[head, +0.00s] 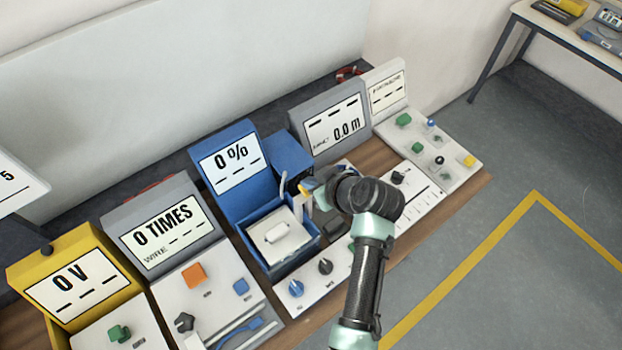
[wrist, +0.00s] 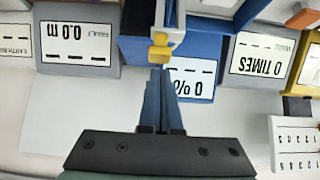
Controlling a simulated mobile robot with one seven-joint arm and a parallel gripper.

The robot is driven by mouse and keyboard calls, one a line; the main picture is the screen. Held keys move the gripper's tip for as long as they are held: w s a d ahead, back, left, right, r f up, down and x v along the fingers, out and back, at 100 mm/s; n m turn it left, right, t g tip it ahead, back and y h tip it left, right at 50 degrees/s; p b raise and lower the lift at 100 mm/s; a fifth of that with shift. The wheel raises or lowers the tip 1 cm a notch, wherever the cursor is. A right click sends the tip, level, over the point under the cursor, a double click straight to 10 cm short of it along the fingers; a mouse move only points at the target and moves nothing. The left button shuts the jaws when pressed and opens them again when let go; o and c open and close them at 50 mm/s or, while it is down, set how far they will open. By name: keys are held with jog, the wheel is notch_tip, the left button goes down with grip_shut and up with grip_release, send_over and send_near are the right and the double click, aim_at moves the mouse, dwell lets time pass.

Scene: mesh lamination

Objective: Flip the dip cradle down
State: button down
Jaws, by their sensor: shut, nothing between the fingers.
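The blue dip machine (head: 257,212) has a display reading 0 %. A white block with a raised handle (head: 277,234), which may be the cradle, sits in its blue-walled bay. A pale upright piece (head: 308,204) with a yellow tab (head: 304,188) stands at the bay's right; I cannot tell if it belongs to the cradle. The wrist view shows a yellow tab (wrist: 160,50) right at the fingertips. My gripper (wrist: 160,72) is shut and empty, fingers together. In the head view my gripper (head: 314,186) is over the bay's right side, partly hidden by my wrist. Contact is unclear.
A grey 0 TIMES machine (head: 160,220) and a yellow 0 V machine (head: 60,255) stand left. A grey 0.0 m machine (head: 325,120) stands right behind my wrist. Knobs (head: 325,266) lie in front of the bay. Floor to the right is clear.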

jog(key=shift+f, duration=0.5)
jog(key=shift+f, duration=0.1)
notch_tip(320, 180, down, 6)
jog(key=b, duration=0.6)
jog(key=shift+f, duration=0.2)
jog(key=shift+s+f, duration=0.1)
